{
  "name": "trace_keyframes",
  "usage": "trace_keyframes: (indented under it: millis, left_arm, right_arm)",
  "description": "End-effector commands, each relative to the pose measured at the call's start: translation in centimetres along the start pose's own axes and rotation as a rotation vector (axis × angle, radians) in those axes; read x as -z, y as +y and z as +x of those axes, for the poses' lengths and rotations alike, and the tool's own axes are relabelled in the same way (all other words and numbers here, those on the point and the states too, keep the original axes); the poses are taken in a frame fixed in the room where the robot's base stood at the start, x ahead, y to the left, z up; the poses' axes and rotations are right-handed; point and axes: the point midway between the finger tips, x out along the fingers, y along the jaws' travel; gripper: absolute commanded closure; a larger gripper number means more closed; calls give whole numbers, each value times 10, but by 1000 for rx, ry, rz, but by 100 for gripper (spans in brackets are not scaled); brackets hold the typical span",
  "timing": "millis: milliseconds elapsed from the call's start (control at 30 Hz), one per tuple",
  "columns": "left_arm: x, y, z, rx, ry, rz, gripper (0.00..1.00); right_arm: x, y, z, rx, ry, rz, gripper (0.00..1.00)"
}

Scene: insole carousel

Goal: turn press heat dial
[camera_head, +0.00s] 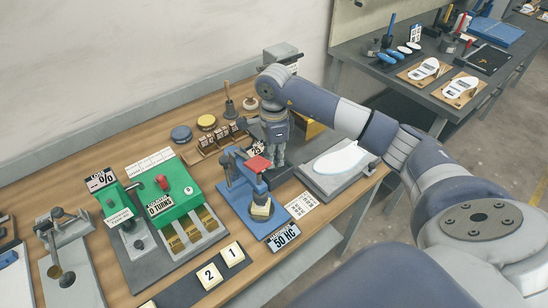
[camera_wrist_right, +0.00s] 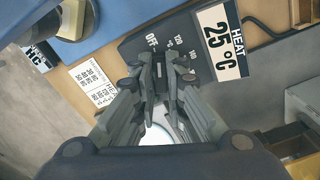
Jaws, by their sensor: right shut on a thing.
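The heat press has a dark control box (camera_wrist_right: 195,45) with OFF and temperature marks printed around the dial's place. Its display (camera_wrist_right: 222,42) reads HEAT 25 °C. My right gripper (camera_wrist_right: 160,62) reaches down onto the box and is shut on the heat dial, which its fingertips mostly hide. In the head view my right gripper (camera_head: 276,155) points down behind the blue tester, and the dial is hidden there. A white insole (camera_head: 340,158) lies on the grey plate (camera_head: 368,180) to the right of the gripper. My left gripper is not in view.
A blue tester (camera_head: 236,200) with a red top and a 50 HC display (camera_head: 283,236) stands close left of the gripper. A green turn counter (camera_head: 165,190) stands farther left. A back table (camera_head: 340,45) holds insoles and tools. A paper sheet (camera_head: 301,205) lies in front.

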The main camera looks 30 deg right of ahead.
Motion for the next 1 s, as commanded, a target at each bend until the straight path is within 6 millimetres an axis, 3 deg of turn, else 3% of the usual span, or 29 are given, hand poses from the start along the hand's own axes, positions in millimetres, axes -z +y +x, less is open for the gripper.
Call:
trace_keyframes:
  millis: [1000]
  left_arm:
    - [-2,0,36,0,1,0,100]
  right_arm:
    - [2,-4,-1,5,-2,960,100]
